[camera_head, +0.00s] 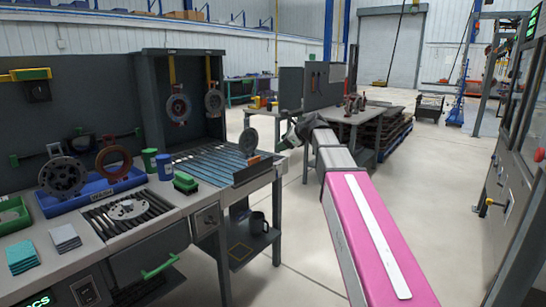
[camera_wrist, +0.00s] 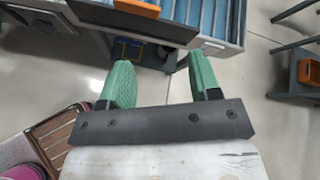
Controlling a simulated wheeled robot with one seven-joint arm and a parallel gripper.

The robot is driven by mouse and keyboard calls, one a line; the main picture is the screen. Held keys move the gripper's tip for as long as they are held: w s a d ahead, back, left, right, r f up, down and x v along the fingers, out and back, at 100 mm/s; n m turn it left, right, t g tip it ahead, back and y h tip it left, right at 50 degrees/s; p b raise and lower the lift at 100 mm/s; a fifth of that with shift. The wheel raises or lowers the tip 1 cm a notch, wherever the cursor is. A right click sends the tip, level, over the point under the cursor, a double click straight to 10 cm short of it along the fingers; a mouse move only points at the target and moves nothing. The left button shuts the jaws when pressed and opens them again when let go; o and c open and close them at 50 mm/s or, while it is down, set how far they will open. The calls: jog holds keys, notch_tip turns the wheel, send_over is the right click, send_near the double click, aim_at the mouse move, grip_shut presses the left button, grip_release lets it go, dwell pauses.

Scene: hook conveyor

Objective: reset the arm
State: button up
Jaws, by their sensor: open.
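My arm, pink and grey, reaches forward from the lower right in the head view. My gripper (camera_head: 287,141) is at its far end, just right of the workbench's roller end, and is small there. In the wrist view my gripper (camera_wrist: 163,78) shows two green fingers spread apart with nothing between them. Grey floor and the bench edge lie beyond the fingers.
A dark mug (camera_head: 258,222) stands on the lower shelf. A machine (camera_head: 520,150) stands right; floor between is clear.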

jog(key=s+d+f+n+g+h, duration=0.2)
jog(key=s+f+n, duration=0.4)
jog(key=s+f, duration=0.3)
jog(key=s+d+f+n+g+h, duration=0.2)
jog(key=s+d+f+n+h, duration=0.2)
jog(key=f, duration=1.4)
jog(key=s+d+f+n+g+h, duration=0.2)
jog(key=s+d+f+n, duration=0.6)
jog(key=s+f, duration=0.5)
jog(key=shift+s+d+f+n+g+h, duration=0.2)
jog(key=shift+s+f+n+g+h, duration=0.25)
jog(key=shift+s+n, duration=0.75)
